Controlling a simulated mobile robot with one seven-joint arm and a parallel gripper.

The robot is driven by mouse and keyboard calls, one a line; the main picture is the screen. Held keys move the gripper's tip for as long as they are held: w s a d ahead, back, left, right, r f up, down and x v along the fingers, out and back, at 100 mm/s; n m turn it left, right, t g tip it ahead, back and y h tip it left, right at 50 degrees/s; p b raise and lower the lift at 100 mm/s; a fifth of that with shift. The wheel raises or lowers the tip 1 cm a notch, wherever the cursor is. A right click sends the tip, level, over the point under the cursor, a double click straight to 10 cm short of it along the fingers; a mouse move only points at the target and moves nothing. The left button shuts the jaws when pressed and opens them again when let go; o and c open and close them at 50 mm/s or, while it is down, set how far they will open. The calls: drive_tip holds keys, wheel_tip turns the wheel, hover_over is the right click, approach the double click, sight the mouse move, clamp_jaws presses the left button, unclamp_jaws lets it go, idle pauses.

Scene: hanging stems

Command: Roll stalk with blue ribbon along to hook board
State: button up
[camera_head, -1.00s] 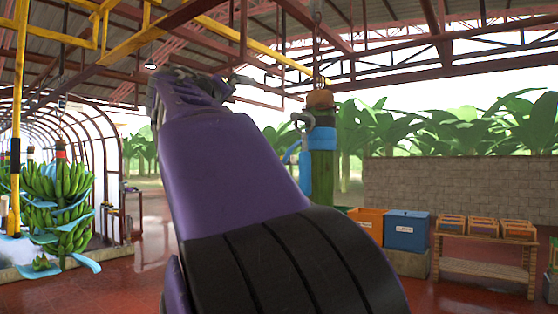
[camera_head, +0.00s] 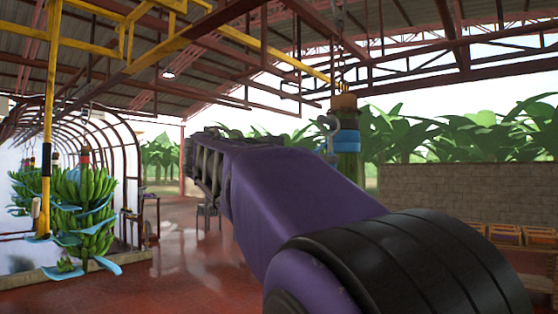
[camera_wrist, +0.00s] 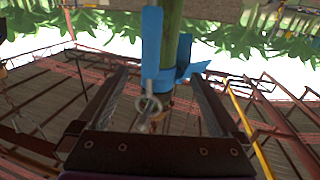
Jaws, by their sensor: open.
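The stalk with the blue ribbon (camera_head: 348,141) hangs upright from the overhead rail, right of centre in the head view. It has a brown top, and a grey metal ring hangs at its side. Its lower part is hidden behind my arm. In the wrist view the green stalk and its blue ribbon (camera_wrist: 154,45) show between the fingers of my gripper (camera_wrist: 157,78). The fingers are apart, one on each side, with gaps to the stalk; I cannot tell the depth. I cannot make out the hook board.
A banana bunch (camera_head: 85,205) with blue sheets and a red band hangs at the left, beside a yellow post (camera_head: 47,120). Wooden crates (camera_head: 500,234) stand at the right before a block wall (camera_head: 440,185). The red floor is open at centre left.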

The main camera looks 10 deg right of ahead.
sight(340, 160)
drive_tip(key=p+x, duration=0.1)
drive_tip(key=x, duration=0.9)
drive_tip(key=shift+d, duration=0.1)
clamp_jaws()
